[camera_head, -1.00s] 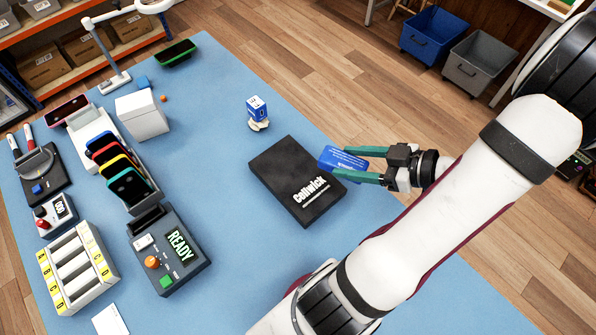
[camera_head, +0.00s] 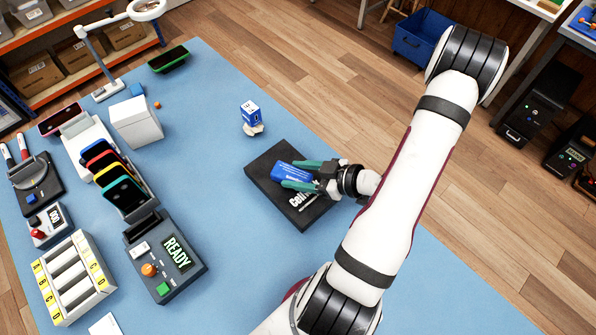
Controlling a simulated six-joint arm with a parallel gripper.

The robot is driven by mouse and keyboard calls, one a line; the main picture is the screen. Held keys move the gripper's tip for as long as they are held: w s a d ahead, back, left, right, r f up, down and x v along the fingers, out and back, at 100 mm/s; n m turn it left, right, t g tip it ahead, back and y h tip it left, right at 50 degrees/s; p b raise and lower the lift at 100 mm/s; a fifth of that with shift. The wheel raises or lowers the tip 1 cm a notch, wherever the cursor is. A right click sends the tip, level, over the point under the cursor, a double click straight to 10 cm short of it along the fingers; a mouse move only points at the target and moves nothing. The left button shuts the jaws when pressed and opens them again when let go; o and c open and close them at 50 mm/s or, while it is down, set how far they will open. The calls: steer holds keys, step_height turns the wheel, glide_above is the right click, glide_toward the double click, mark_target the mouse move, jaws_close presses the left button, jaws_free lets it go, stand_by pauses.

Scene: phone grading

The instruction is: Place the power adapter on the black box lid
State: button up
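The black box lid (camera_head: 262,160) lies flat on the blue mat, its white lettering partly covered by my gripper. My gripper (camera_head: 290,174) has its two green fingers on either side of a blue block with white print (camera_head: 287,171), apparently the power adapter. The block is over the middle of the lid, with its far end towards the upper left. I cannot tell whether it touches the lid or is held just above it.
A blue and white cube on a pale base (camera_head: 250,115) stands just beyond the lid. To the left are a phone rack (camera_head: 122,192), a READY device (camera_head: 170,262), a white box (camera_head: 136,121) and a lettered tray (camera_head: 75,277). The mat around the lid is mostly clear.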

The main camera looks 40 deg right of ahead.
steer(key=o, duration=0.4)
steer(key=shift+o, duration=0.2)
